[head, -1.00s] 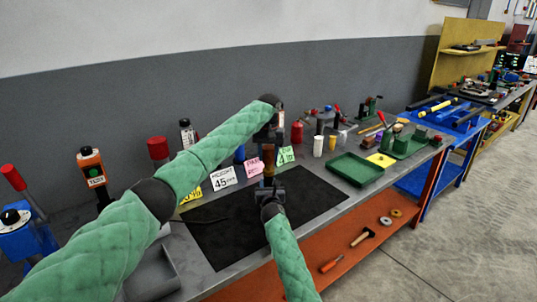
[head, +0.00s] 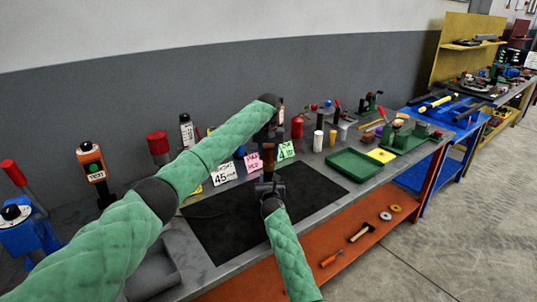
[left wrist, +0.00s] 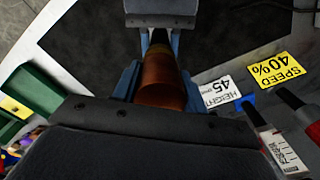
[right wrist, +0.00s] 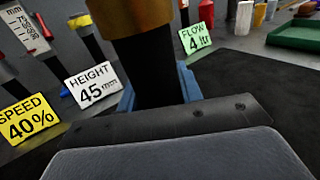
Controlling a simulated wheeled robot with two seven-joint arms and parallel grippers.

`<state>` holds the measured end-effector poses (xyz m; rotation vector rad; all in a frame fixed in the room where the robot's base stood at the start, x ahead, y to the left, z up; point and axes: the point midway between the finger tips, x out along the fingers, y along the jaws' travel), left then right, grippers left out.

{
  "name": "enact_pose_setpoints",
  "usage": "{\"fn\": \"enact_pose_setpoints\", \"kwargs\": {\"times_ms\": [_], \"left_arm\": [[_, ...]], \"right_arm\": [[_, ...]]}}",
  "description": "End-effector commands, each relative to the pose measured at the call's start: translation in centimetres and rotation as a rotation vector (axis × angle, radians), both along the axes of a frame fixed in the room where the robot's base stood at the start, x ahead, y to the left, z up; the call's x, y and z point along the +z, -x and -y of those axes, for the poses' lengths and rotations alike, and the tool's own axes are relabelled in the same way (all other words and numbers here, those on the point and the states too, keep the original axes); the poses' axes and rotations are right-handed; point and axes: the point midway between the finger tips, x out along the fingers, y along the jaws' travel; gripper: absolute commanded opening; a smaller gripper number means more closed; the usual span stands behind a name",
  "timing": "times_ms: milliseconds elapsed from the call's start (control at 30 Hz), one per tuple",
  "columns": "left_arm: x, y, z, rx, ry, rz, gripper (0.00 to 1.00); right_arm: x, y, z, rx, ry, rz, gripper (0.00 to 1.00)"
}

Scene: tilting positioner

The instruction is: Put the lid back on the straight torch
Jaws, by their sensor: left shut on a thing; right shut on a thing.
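My left gripper (head: 270,132) reaches in from the left above the dark mat. In the left wrist view it (left wrist: 160,88) is shut on a copper-brown cylindrical piece (left wrist: 160,72), which looks like the torch's lid. My right gripper (head: 269,188) is below it, nearer the front. In the right wrist view it is shut on a dark upright cylinder (right wrist: 156,72), which looks like the torch body. A brass-coloured part (right wrist: 118,12) is directly above this cylinder. The two held pieces are roughly in line, one above the other. I cannot tell whether they touch or are fully joined.
The black mat (head: 225,225) below is bare. Signs, including the height sign (head: 223,176) and flow sign (head: 286,150), stand behind the grippers. A green tray (head: 355,164) is to the right. Several bottles and tools line the back of the bench.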

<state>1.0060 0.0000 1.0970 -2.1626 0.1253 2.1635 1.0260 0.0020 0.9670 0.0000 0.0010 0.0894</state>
Motion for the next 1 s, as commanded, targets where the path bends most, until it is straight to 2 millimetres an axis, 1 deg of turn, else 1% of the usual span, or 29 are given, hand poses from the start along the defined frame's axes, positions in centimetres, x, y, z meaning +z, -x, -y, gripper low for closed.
{"fn": "enact_pose_setpoints", "kwargs": {"times_ms": [267,1000], "left_arm": [[-0.1,0.0,0.0,0.0,0.0,0.0,0.16],[-1.1,0.0,0.0,-0.007,0.0,0.0,0.16]], "right_arm": [[-0.1,0.0,0.0,0.0,0.0,-0.001,0.0],[-0.1,0.0,0.0,0.0,0.0,-0.001,0.0]]}}
